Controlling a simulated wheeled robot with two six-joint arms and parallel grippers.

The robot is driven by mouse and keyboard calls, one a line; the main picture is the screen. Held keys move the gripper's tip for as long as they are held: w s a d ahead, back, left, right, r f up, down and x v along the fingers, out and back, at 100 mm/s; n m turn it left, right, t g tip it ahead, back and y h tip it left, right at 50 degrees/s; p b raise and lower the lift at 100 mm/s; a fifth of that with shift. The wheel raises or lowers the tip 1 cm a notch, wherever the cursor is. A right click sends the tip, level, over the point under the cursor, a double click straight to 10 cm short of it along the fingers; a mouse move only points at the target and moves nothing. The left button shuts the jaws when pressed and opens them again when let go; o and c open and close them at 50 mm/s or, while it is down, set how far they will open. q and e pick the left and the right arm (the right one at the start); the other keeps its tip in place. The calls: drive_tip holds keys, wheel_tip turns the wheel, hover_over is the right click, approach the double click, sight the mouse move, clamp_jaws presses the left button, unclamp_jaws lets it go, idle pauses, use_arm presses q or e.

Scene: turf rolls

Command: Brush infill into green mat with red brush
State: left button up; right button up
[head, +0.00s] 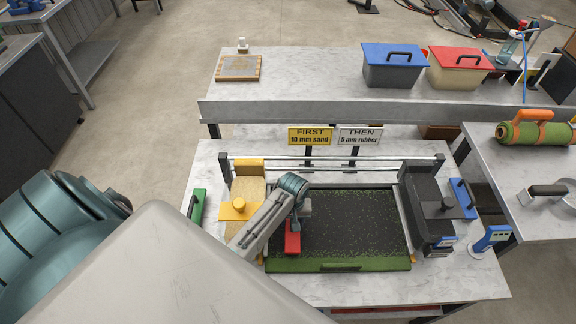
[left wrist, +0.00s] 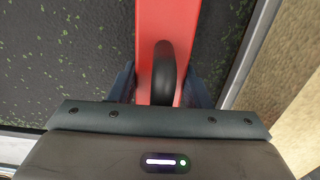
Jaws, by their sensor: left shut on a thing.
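The green mat (head: 360,225) lies flat in a frame on the near table. Dark granules with green specks cover most of it, and a plain green strip runs along its front edge. The red brush (head: 292,242) is at the mat's left part, near its left edge. My left gripper (head: 299,212) reaches in from the left and is shut on the brush. The left wrist view shows the red brush (left wrist: 152,35) with its black handle between the fingers (left wrist: 160,92). The bristles are hidden, so contact with the mat cannot be told. My right gripper is not in view.
A sand-coloured hopper with a yellow part (head: 239,208) stands left of the mat, a black hopper (head: 428,205) right of it. A rail (head: 335,164) runs behind. Signs (head: 311,136) read "FIRST 10 mm sand" and "THEN 5 mm rubber". Blue (head: 392,68) and red-lidded (head: 457,68) bins stand behind.

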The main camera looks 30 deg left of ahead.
sight(307, 226)
use_arm(q)
drive_tip(key=shift+w+d, duration=0.7)
drive_tip(key=shift+d, duration=0.35)
drive_tip(key=shift+w+d, duration=0.7)
drive_tip(key=shift+d, duration=0.35)
drive_tip(key=shift+s+a, duration=0.6)
drive_tip(key=shift+a, duration=0.3)
drive_tip(key=shift+s+a, duration=0.6)
drive_tip(key=shift+a, duration=0.35)
drive_tip(key=shift+s+a, duration=0.6)
drive_tip(key=shift+a, duration=0.3)
